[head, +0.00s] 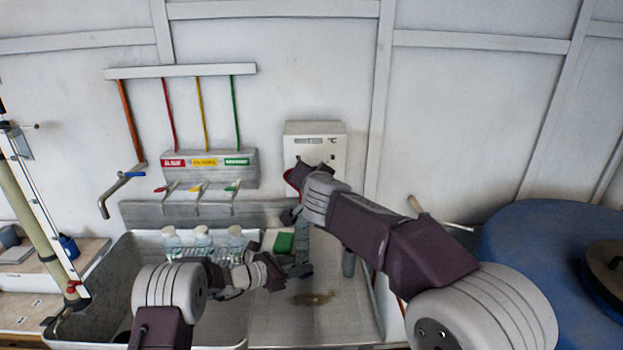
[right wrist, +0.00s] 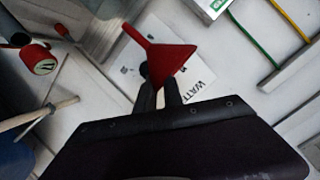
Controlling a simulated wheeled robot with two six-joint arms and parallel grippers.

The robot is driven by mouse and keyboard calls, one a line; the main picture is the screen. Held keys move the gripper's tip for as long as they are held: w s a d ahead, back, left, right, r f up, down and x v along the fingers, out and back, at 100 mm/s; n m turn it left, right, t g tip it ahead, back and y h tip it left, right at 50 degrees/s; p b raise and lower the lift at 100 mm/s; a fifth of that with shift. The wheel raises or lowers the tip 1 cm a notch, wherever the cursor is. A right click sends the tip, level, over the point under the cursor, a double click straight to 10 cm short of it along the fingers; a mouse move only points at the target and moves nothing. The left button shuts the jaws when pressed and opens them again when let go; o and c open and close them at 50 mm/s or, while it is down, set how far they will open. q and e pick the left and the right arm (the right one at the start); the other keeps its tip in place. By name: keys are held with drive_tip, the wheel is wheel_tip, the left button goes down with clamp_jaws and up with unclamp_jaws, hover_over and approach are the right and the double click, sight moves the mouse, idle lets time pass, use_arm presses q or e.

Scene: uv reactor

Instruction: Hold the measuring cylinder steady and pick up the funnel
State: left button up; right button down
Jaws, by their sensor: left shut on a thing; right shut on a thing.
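The measuring cylinder (head: 302,243) is a bluish, clear upright tube on the drainboard right of the sink. My left gripper (head: 284,271) reaches it from the left, low down, and is shut on it; the fingertips are hard to make out. The red funnel (right wrist: 166,56) is between the fingertips of my right gripper (right wrist: 159,92), which is shut on it, in the right wrist view. In the head view only a bit of red funnel (head: 294,174) shows beside my right wrist, above the cylinder and apart from it. My right arm hides the rest.
Several clear bottles (head: 203,240) stand by the sink (head: 140,262). A green sponge (head: 284,243) lies left of the cylinder. A white wall box (head: 315,134) is behind my right wrist. A large blue drum (head: 545,235) stands at right. The front drainboard (head: 330,325) is bare but stained.

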use_arm(q)
drive_tip(key=o, duration=1.1)
drive_tip(key=shift+c, duration=0.2)
drive_tip(key=v, duration=1.2)
drive_tip(key=shift+s, duration=0.1)
drive_tip(key=x, duration=1.1)
drive_tip(key=shift+w+d+f, duration=0.15)
drive_tip(key=shift+w+d, duration=0.1)
drive_tip(key=shift+d, duration=0.05)
drive_tip(key=shift+w+d, duration=0.15)
use_arm(e)
drive_tip(key=shift+f, duration=0.6)
